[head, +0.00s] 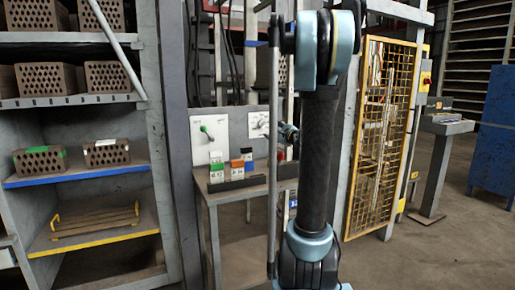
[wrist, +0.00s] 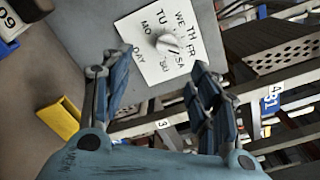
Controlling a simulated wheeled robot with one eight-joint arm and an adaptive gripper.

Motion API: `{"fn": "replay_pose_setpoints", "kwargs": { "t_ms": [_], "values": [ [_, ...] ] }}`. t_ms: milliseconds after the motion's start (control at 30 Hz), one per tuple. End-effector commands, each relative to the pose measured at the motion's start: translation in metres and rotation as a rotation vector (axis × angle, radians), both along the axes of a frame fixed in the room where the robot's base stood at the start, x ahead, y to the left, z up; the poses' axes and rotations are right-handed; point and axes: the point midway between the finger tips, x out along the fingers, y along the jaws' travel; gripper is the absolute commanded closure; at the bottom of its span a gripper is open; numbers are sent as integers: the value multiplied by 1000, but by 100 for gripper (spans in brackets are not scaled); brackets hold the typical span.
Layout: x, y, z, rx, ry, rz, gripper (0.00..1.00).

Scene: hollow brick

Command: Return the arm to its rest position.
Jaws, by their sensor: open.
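My arm (head: 318,150) stands upright in the middle of the head view, and its column hides part of the bench behind it. In the wrist view my gripper (wrist: 158,68) has its two blue fingers spread apart with nothing between them. A white dial plate with weekday letters and a round knob (wrist: 167,44) lies beyond the fingertips, apart from them. In the head view only a small part near the gripper end shows beside the arm; the rest is hidden.
Shelves with hollow bricks (head: 40,161) stand left. A yellow mesh gate (head: 383,140), a post stand (head: 437,165) and a blue cabinet (head: 492,135) stand right. Floor shows between them.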

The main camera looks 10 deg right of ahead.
Motion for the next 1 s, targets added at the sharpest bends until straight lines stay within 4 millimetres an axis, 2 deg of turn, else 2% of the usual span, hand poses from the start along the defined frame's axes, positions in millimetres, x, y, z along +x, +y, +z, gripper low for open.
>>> {"fn": "replay_pose_setpoints", "kwargs": {
  "t_ms": [300,500,767,1000],
  "values": [
    [-62,57,-22,-465,37,157,45],
    [-106,78,-44,-765,56,271,45],
    [-176,87,-81,-1191,82,454,45],
    [-240,72,-113,-1581,111,639,45]
  ]
}}
